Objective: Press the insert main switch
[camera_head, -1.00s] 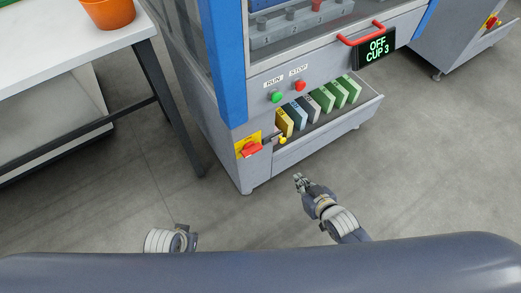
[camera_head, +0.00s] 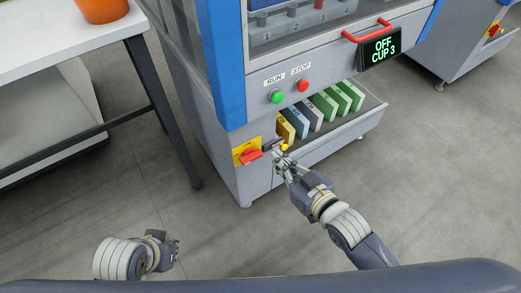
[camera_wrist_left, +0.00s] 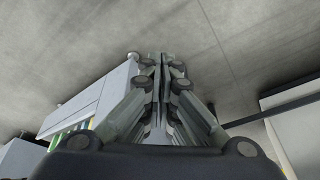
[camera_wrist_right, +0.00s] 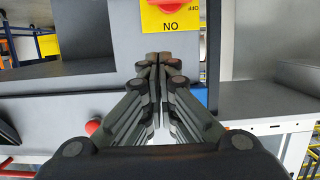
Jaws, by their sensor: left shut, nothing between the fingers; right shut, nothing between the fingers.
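The main switch, a red knob (camera_head: 251,157) on a yellow plate (camera_head: 242,149), is low on the left of the machine's front. In the right wrist view the knob (camera_wrist_right: 168,5) shows at the top edge on the yellow plate (camera_wrist_right: 172,22), which reads "ON" upside down. My right gripper (camera_head: 280,162) is shut and empty, just right of the knob and near a small yellow-tipped lever (camera_head: 284,147); its fingers (camera_wrist_right: 160,58) point towards the plate. My left gripper (camera_head: 176,250) is shut and empty, low over the floor; its fingers (camera_wrist_left: 158,58) also show in the left wrist view.
A green RUN button (camera_head: 277,97) and a red STOP button (camera_head: 303,85) sit above an open tray (camera_head: 350,128) of coloured blocks. A display (camera_head: 380,48) reads "OFF CUP 3". A white table (camera_head: 60,37) with an orange pot (camera_head: 102,8) stands left. Floor is clear in front.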

